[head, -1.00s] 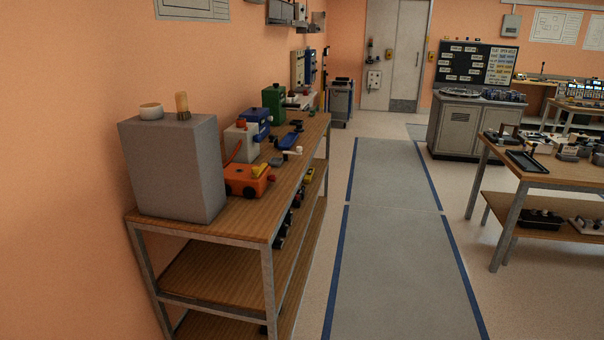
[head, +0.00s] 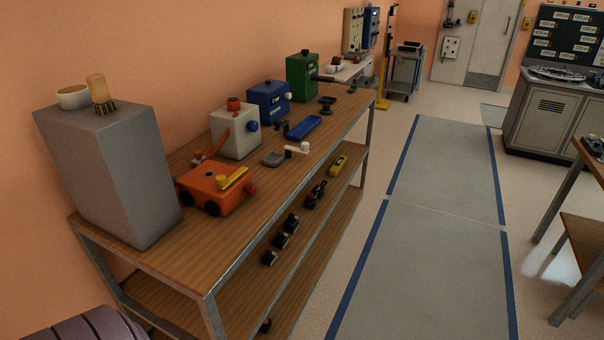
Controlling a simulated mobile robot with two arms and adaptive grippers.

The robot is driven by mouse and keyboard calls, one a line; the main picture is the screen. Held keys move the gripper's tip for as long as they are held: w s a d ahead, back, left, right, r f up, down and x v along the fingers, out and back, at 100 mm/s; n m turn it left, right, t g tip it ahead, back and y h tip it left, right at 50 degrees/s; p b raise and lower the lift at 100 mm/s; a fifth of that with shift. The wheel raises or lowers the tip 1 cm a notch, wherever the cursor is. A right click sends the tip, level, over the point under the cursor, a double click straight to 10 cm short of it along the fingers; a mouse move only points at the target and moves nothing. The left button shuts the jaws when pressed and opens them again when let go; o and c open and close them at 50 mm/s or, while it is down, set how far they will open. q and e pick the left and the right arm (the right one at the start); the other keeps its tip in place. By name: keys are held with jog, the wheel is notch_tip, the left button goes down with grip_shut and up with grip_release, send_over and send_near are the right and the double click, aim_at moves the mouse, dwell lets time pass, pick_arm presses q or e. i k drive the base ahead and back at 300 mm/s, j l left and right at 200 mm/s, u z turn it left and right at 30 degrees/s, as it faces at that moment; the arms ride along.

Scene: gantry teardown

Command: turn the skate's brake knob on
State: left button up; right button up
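An orange wheeled unit (head: 208,188), which looks like the skate, stands on the wooden top of the shelf bench (head: 180,254). It has dark wheels, a yellow bar (head: 233,179) on top and a red knob (head: 250,190) on its right end. I cannot tell from here whether the red knob is the brake knob or how it is set. Neither of my grippers is in view.
A tall grey box (head: 110,180) stands left of the orange unit. A white box (head: 236,133), a blue box (head: 268,102) and a green box (head: 302,77) stand behind it. The grey floor lane (head: 420,260) right of the bench is clear.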

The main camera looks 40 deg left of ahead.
aim_at(250, 190)
jog(key=i+u, duration=0.2)
jog(key=i, duration=0.25)
jog(key=i+l+u, duration=0.2)
jog(key=i, duration=0.25)
jog(key=i+l+u, duration=0.2)
jog(key=i, duration=0.25)
